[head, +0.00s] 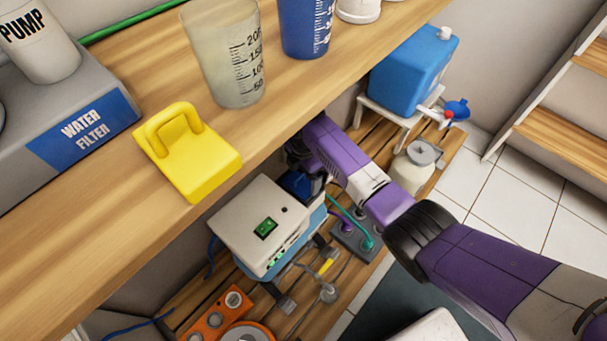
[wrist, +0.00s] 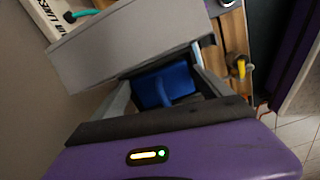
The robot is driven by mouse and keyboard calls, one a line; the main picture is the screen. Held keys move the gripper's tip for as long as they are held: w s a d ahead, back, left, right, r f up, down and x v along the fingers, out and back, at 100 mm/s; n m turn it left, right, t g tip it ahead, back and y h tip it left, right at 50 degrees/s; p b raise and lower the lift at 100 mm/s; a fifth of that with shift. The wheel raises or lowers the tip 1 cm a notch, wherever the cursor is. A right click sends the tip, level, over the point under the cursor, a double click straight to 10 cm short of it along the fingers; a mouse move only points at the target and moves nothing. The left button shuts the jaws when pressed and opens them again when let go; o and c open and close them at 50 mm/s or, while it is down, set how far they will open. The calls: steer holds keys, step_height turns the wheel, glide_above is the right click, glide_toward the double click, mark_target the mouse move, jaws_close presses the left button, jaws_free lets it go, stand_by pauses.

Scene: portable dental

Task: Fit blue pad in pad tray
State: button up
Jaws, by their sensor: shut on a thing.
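My gripper (wrist: 163,80) reaches in below the wooden worktop, and its fingers are shut on the blue pad (wrist: 168,88). The pad has a raised grip between the fingers. In the wrist view a grey box face (wrist: 135,42) is just beyond the fingers. I cannot make out the pad tray for certain; the unit and my gripper may hide it.
The worktop (head: 110,225) overhangs on the left, with a yellow handled block (head: 195,160) near its edge. A blue tank (head: 410,70) and a pale jar (head: 412,165) stand to the right. Cables and an orange panel (head: 217,312) lie below the unit.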

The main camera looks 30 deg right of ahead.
steer(key=shift+s+f, duration=0.1)
steer(key=shift+f, duration=0.35)
steer(key=shift+s+f+b, duration=0.15)
steer(key=shift+f+b, duration=0.15)
steer(key=shift+f, duration=0.3)
steer(key=shift+d, duration=0.1)
steer(key=c, duration=0.5)
steer(key=o, duration=1.6)
steer(key=shift+w+r+p, duration=0.15)
steer(key=shift+r+p, duration=0.55)
steer(key=shift+r, duration=0.95)
steer(key=shift+w+r+p, duration=0.15)
steer(key=shift+r+p, duration=0.6)
steer(key=shift+r, duration=0.9)
steer(key=shift+w+r+p, duration=0.15)
steer(key=shift+r+p, duration=0.55)
steer(key=shift+r, duration=0.95)
steer(key=shift+s, duration=0.1)
